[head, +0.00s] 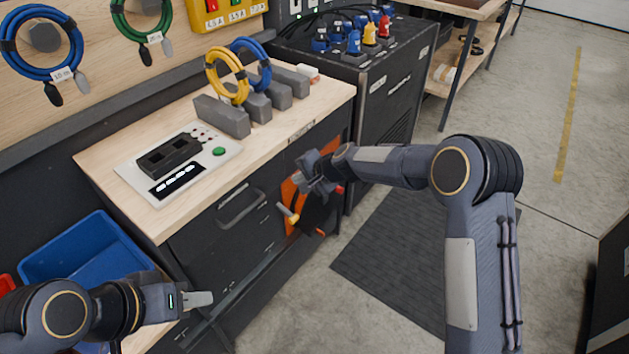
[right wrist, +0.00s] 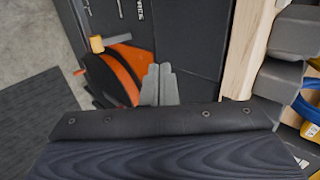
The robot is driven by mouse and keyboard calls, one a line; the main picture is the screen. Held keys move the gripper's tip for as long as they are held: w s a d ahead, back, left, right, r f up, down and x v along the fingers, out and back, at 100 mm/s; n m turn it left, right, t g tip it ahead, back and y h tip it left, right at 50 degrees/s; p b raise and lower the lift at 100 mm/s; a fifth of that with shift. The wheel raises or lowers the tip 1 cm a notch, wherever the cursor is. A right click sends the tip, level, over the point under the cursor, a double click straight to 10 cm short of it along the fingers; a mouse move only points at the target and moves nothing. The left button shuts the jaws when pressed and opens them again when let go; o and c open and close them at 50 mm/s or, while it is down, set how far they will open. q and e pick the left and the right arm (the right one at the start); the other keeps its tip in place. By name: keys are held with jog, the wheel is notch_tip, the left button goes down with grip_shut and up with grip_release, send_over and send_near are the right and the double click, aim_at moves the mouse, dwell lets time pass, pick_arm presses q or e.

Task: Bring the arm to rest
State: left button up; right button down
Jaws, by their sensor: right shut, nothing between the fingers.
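My right arm reaches in from the right in the head view. Its gripper (head: 312,178) hangs in front of the workbench's right end, near an orange and black reel (head: 290,207). In the right wrist view the right gripper's fingers (right wrist: 160,82) are together and empty. The orange reel (right wrist: 127,68) lies behind and left of them there; I cannot tell whether they touch it. My left gripper (head: 200,299) is low at the left, in front of the bench drawers and beside the blue bin. I see its pale finger side-on, so its opening is unclear.
The wooden workbench (head: 120,160) carries a tester panel (head: 205,160), grey blocks and yellow and blue cable coils. A blue bin (head: 75,255) stands at lower left. A black cabinet (head: 385,85) stands beyond the bench. Floor around the dark mat (head: 390,265) is clear.

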jog(key=s+d+r+n+h+p, duration=0.1)
jog(key=s+d+r+n+p, duration=0.15)
jog(key=s+d+r, duration=1.6)
jog(key=s+d+f+n+h, duration=0.1)
jog(key=s+d, duration=0.3)
jog(key=s, duration=0.7)
jog(key=s+d+n+h+p, duration=0.1)
jog(key=s+d+n+h, duration=0.1)
jog(key=s, duration=0.8)
jog(key=shift+s+d+f+p, duration=0.3)
jog(key=shift+s+d+f, duration=0.05)
jog(key=shift+d, duration=0.55)
